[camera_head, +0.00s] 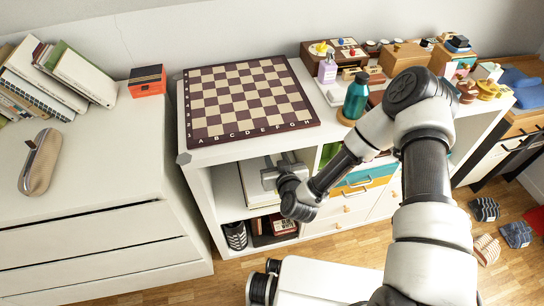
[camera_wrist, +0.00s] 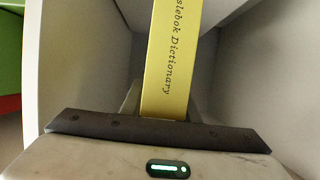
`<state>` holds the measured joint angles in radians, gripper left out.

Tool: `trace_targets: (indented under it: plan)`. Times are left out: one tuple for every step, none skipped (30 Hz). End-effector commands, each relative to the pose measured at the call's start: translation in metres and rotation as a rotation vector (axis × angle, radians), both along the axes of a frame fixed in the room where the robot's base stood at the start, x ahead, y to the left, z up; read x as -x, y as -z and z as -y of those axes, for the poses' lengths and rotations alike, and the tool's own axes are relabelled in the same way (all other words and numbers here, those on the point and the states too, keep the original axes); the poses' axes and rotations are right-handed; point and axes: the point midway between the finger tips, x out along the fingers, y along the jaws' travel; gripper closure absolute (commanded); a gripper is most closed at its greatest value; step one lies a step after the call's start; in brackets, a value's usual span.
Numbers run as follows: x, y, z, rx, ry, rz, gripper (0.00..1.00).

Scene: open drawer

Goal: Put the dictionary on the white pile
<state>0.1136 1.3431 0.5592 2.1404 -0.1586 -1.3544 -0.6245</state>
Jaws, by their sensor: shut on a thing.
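The dictionary (camera_wrist: 172,60) is a yellow book with "Dictionary" lettered along its spine. In the wrist view it stands between the fingers of my gripper (camera_wrist: 165,118), spine towards the camera. The fingers are mostly hidden behind the dark edge of the gripper body. In the head view my gripper (camera_head: 280,170) is at the open shelf compartment under the chessboard, shut on the book. I cannot make out the yellow book there. A pale, flat-sided shape (camera_head: 253,185) is in the compartment, left of my gripper. I cannot tell whether it is the white pile.
Compartment walls stand close on both sides in the wrist view. Above is a white cabinet top with a chessboard (camera_head: 250,97), a teal bottle (camera_head: 356,96) and boxes. Leaning books (camera_head: 62,75), an orange box (camera_head: 147,81) and a tan case (camera_head: 40,162) are on the left dresser.

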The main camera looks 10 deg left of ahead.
Motion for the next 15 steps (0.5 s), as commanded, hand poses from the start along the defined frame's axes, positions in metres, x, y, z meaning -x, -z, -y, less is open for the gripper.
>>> trace_targets:
  plan:
    - [-0.009, 0.0, -0.004, -0.001, 0.001, 0.004, 1.0]
    - [-0.012, 0.0, -0.005, 0.0, 0.002, 0.004, 1.0]
    - [-0.016, 0.0, -0.007, 0.0, 0.002, 0.003, 1.0]
    - [-0.017, 0.0, -0.008, 0.0, 0.001, 0.002, 1.0]
    - [-0.019, 0.0, -0.009, 0.0, 0.001, 0.002, 1.0]
    - [-0.021, -0.001, -0.01, 0.0, 0.001, 0.002, 1.0]
    - [-0.022, -0.001, -0.01, 0.0, 0.001, 0.003, 1.0]
    - [-0.024, -0.001, -0.011, 0.0, 0.001, 0.003, 1.0]
    - [-0.028, -0.001, -0.013, -0.001, 0.001, 0.003, 1.0]
    - [-0.031, -0.001, -0.014, -0.001, 0.001, 0.004, 1.0]
    - [-0.029, 0.008, -0.013, -0.001, 0.003, -0.001, 1.0]
    - [-0.029, 0.017, -0.013, -0.001, 0.004, -0.003, 1.0]
    - [-0.029, 0.022, -0.013, -0.001, 0.004, -0.002, 1.0]
    - [-0.029, 0.027, -0.013, -0.001, 0.003, -0.001, 1.0]
    - [-0.029, 0.032, -0.013, -0.001, 0.003, -0.001, 1.0]
